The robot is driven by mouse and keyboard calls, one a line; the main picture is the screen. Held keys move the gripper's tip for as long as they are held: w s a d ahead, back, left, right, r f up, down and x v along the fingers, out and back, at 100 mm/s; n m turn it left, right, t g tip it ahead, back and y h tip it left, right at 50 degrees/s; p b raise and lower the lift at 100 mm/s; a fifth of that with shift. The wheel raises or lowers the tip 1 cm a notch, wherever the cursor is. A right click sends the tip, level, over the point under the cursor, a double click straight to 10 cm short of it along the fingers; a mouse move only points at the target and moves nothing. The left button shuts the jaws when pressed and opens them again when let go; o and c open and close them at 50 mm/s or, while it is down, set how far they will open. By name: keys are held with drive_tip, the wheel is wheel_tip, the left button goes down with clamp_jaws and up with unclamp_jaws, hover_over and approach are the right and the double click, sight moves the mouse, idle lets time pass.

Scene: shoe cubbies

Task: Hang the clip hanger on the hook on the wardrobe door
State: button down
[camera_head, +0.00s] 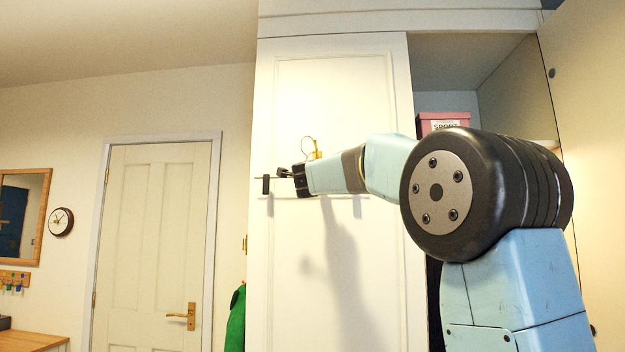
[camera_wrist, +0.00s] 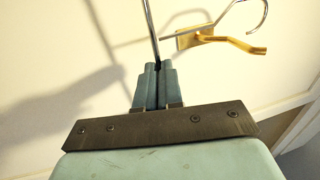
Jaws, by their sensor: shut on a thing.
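The clip hanger is a thin metal bar with a black clip (camera_head: 266,185) at its end in the head view. Its bar (camera_wrist: 151,28) runs up from between my fingers in the wrist view. Its curved wire hook (camera_wrist: 265,14) shows at the upper right there. My gripper (camera_head: 287,173) is shut on the hanger's bar, close to the white wardrobe door (camera_head: 285,270); its fingertips (camera_wrist: 156,68) also show in the wrist view. The brass hook (camera_wrist: 215,40) is fixed to the door, right of my fingertips. The wire hook is close to the brass hook; I cannot tell whether they touch.
The wardrobe compartment on the right is open, with a pink box (camera_head: 445,121) on its shelf. Another open door panel (camera_head: 590,150) stands at the far right. A green thing (camera_head: 236,320) stands left of the wardrobe. Space left of my gripper looks clear.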

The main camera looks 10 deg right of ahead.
drive_tip(key=shift+s+d+f, duration=0.25)
drive_tip(key=shift+d+f, duration=0.4)
drive_tip(key=shift+d, duration=0.05)
drive_tip(key=shift+s+d+f, duration=0.2)
drive_tip(key=shift+d+f, duration=0.4)
drive_tip(key=shift+d, duration=0.1)
drive_tip(key=c, duration=1.2)
unclamp_jaws()
drive_tip(key=shift+s, duration=0.1)
